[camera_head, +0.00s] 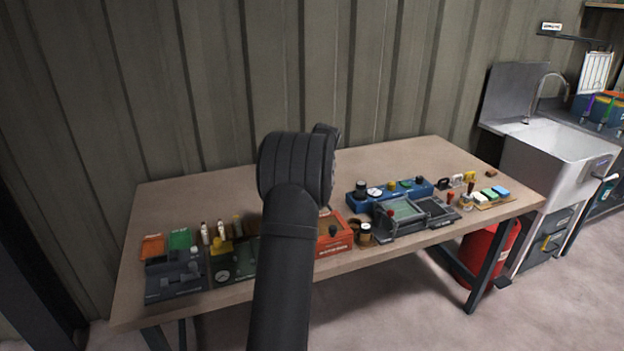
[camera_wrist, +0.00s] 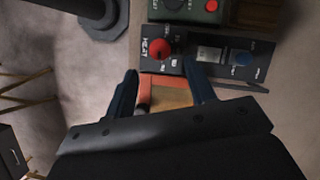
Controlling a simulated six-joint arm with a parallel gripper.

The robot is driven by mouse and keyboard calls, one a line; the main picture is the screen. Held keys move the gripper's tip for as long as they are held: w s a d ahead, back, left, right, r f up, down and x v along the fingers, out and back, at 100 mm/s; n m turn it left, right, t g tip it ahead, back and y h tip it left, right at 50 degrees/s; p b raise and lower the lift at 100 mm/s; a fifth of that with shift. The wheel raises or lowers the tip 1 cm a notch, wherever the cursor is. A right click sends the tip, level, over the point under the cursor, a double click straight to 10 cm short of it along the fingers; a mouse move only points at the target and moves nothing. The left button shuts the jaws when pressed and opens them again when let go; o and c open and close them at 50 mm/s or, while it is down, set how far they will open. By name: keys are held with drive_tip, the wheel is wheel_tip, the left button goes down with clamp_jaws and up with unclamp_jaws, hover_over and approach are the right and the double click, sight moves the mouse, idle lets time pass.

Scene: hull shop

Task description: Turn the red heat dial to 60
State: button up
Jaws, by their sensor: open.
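The red heat dial (camera_wrist: 159,48) sits on a dark panel with white HEAT lettering beside it, in the upper middle of the wrist view. Small white marks lie near the dial, too blurred to read, and I cannot tell its setting. My gripper (camera_wrist: 160,68) is open, its two dark blue fingers spread apart. The dial appears just beyond the fingertips, roughly between their lines, with nothing held. In the head view my arm hides the gripper, and I cannot make out the dial there.
An orange-edged wooden piece (camera_wrist: 172,97) lies between the fingers. The table (camera_head: 185,194) holds several devices; its back strip is clear.

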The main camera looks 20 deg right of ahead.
drive_tip(key=v, duration=1)
drive_tip(key=shift+r, duration=0.4)
drive_tip(key=s+a+r, duration=0.2)
drive_tip(key=s+a, duration=0.1)
drive_tip(key=s, duration=0.5)
drive_tip(key=shift+a, duration=0.4)
idle(3.6)
drive_tip(key=shift+w, duration=0.1)
drive_tip(key=shift+w+d+f, duration=0.1)
drive_tip(key=shift+w+d, duration=0.1)
drive_tip(key=shift+w, duration=0.25)
drive_tip(key=shift+w+d+f, duration=0.1)
drive_tip(key=shift+w+d, duration=0.15)
drive_tip(key=shift+w, duration=0.15)
drive_tip(key=shift+w+d+f, duration=0.2)
drive_tip(key=shift+w+d, duration=0.2)
drive_tip(key=shift+w, duration=0.4)
drive_tip(key=shift+w+d+f, duration=0.2)
drive_tip(key=shift+w+d, duration=0.2)
drive_tip(key=shift+w, duration=0.45)
drive_tip(key=shift+w+d+f, duration=0.2)
drive_tip(key=shift+w+d, duration=0.2)
drive_tip(key=shift+w, duration=0.4)
